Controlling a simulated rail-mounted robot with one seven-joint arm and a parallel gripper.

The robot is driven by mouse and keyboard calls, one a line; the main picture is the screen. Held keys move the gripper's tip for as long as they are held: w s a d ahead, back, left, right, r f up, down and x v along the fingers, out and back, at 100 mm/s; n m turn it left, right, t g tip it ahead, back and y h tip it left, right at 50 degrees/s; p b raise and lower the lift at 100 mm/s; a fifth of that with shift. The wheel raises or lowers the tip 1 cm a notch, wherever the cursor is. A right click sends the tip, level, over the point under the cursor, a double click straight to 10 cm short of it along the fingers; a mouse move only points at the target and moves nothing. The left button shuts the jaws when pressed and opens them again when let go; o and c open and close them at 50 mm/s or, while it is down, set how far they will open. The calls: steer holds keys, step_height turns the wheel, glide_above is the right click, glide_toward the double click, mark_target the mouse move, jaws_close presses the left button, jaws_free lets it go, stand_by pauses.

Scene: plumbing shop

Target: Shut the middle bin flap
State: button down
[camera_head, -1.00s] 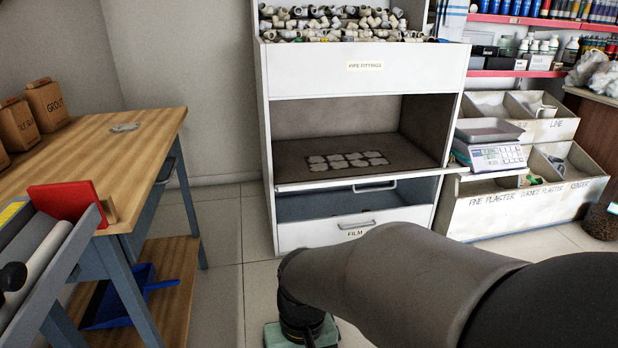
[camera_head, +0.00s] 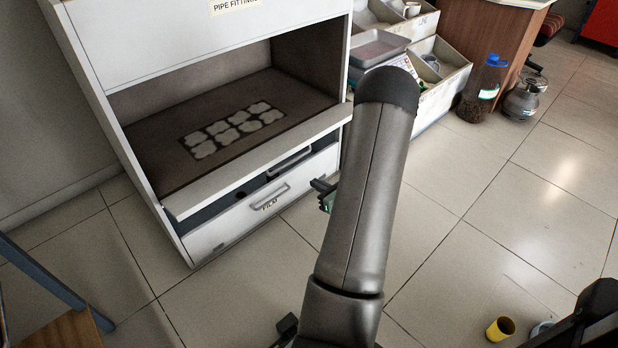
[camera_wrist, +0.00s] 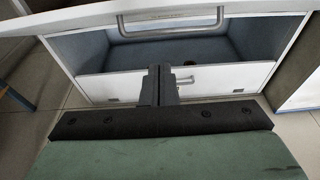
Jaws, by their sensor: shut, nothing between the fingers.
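The middle bin of the white cabinet stands open in the head view. Its white flap (camera_head: 250,163) is folded down and juts out level as a ledge. The flap's handle (camera_head: 289,163) hangs below it and shows at the top of the wrist view (camera_wrist: 170,32). My gripper (camera_head: 318,186) is shut and empty, in front of the cabinet's right side, partly hidden by my arm. In the wrist view its fingertips (camera_wrist: 159,70) point at the cabinet below the flap's handle. I see no contact with the flap.
Below is the bin front labelled FILM (camera_head: 235,218) with its own handle (camera_head: 270,197); a gap above it shows a blue-grey inside. The PIPE FITTINGS front (camera_head: 180,35) is above. Sloped bins (camera_head: 440,85) stand at right.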

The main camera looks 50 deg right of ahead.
mark_target(282, 153)
steer(key=w+r+b, duration=0.1)
steer(key=w+b, duration=0.2)
steer(key=w, duration=0.7)
steer(key=shift+d+r, duration=0.15)
steer(key=shift+r, duration=0.1)
steer(key=shift+r, duration=0.1)
